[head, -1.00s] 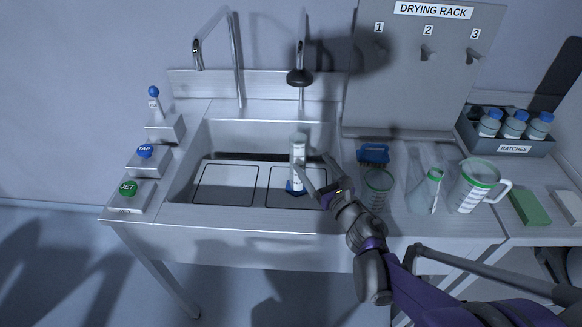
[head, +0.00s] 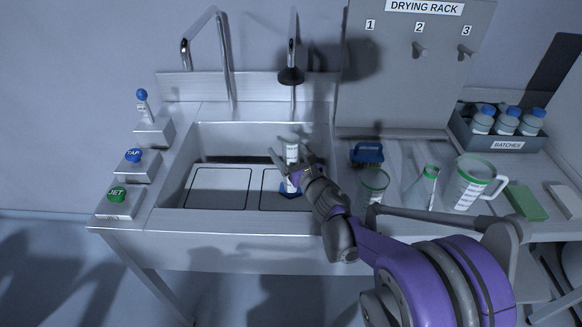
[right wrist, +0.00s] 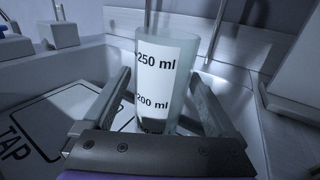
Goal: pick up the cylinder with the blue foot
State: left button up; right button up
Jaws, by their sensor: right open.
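The cylinder (head: 291,153) with the blue foot (head: 289,188) stands upright in the sink, in the right part of its basin. My right gripper (head: 291,160) is open and reaches in over the sink's front right, its fingers on either side of the cylinder. In the right wrist view the cylinder (right wrist: 166,75) rises between the two spread fingers, with its 250 ml and 200 ml marks showing. A small gap shows beside the right finger; contact at the left one I cannot tell. The foot is hidden in that view. My left gripper is not in view.
The sink's front rim (head: 220,222) lies beneath my right arm. The tap button (head: 133,155) and jet button (head: 117,194) stand at left.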

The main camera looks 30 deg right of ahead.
jog(key=shift+w, duration=0.35)
grip_shut()
